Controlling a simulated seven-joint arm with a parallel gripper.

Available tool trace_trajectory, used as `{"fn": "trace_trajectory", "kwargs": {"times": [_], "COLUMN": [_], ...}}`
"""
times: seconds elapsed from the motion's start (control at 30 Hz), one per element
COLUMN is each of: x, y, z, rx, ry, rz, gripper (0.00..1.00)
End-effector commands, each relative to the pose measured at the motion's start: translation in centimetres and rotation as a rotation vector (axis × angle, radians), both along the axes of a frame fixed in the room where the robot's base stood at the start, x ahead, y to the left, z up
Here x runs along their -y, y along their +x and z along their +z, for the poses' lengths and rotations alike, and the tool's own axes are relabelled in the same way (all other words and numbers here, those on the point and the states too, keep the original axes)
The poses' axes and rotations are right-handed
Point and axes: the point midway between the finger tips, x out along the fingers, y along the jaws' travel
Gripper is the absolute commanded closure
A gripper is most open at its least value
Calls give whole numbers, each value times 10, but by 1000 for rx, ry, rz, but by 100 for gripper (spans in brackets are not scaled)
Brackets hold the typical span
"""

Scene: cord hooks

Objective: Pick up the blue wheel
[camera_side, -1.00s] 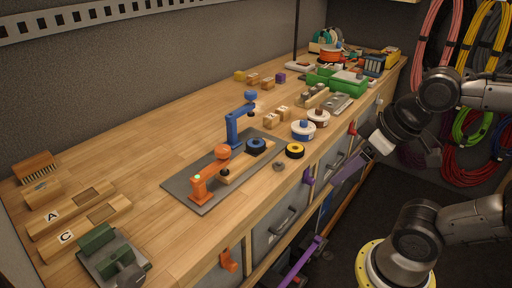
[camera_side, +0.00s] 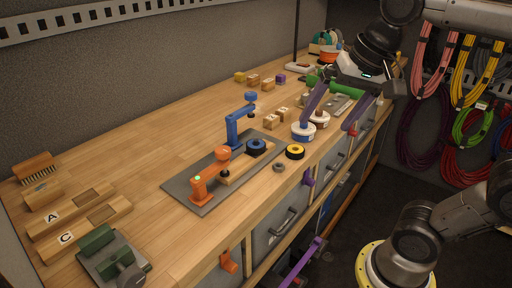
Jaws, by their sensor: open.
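An orange post with an arm (camera_side: 201,187) and a blue post with an arm (camera_side: 233,132) stand on the same plate, close to the wheel. My gripper (camera_side: 326,125) has long purple fingers. It is open, with its fingers spread and pointing down, to the right of the wheel and apart from it. Nothing shows held between the fingers.
A yellow-and-black ring (camera_side: 295,152) and a small grey ring (camera_side: 279,167) lie right of the plate. White-rimmed spools (camera_side: 302,132) stand near my left finger. Small wooden blocks (camera_side: 277,117) lie behind. The left middle of the bench (camera_side: 130,150) is clear.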

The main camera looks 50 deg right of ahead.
Motion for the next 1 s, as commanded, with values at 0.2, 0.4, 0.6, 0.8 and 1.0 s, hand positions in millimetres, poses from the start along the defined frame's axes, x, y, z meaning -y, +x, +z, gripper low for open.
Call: {"fn": "trace_trajectory", "kwargs": {"times": [0.2,0.4,0.6,0.8,1.0], "x": [17,41,68,84,88], "y": [82,158,220,243,243], "z": [33,27,-10,-52,-75], "rx": [-106,-201,-286,-356,-376], "ry": [116,170,176,166,163], "rz": [-360,-614,-730,-759,-767], "gripper": [0,0,0,0,0]}}
